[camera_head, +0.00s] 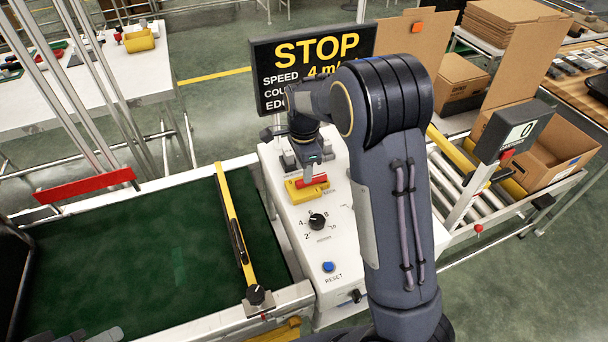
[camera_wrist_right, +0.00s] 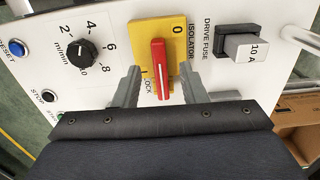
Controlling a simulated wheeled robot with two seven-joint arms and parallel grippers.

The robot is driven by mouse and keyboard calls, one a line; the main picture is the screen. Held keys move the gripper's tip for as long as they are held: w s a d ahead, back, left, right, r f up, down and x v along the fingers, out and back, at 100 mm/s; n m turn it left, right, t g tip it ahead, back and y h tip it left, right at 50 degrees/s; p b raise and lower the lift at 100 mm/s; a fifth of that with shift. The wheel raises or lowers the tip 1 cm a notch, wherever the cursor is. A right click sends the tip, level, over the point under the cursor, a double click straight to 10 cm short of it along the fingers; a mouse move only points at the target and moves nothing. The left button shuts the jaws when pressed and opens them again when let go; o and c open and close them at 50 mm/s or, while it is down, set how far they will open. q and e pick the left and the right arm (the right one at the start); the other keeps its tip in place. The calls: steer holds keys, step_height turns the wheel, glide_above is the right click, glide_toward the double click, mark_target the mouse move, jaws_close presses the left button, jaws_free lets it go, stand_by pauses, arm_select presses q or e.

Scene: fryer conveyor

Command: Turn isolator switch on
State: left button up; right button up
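The isolator switch has a yellow plate (camera_head: 298,194) and a red handle (camera_head: 314,181), on a white control panel (camera_head: 341,236). In the right wrist view the red handle (camera_wrist_right: 161,75) stands nearly upright on the yellow plate (camera_wrist_right: 143,32), with a 0 mark near its upper end. My right gripper (camera_wrist_right: 160,73) is open, one finger on each side of the handle with gaps showing; in the head view my right gripper (camera_head: 309,172) is over the switch, partly hidden by its arm. A dark part at the bottom left, seemingly my left gripper (camera_head: 104,336), is mostly cut off.
A speed knob (camera_head: 317,221) and a blue reset button (camera_head: 328,267) sit nearer on the panel. A drive fuse (camera_wrist_right: 245,47) is beside the switch. A display (camera_head: 275,65) reading STOP stands behind. The green belt (camera_head: 120,260) lies left; cardboard boxes (camera_head: 545,155) lie right.

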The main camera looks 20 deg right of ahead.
steer(key=shift+r, duration=2.15)
steer(key=shift+s+d+r, duration=0.1)
steer(key=shift+s+r, duration=0.05)
steer(key=shift+s, duration=0.15)
steer(key=s+a+r+n+t+y, duration=0.2)
steer(key=s+n, duration=0.6)
steer(key=s, duration=0.6)
steer(key=s+a+r+n+t+y, duration=0.1)
steer(key=s+a+r+n+t, duration=0.2)
steer(key=s+n, duration=0.6)
steer(key=s, duration=0.4)
steer(key=shift+s+r+t+y, duration=0.35)
steer(key=shift+t+y, duration=0.05)
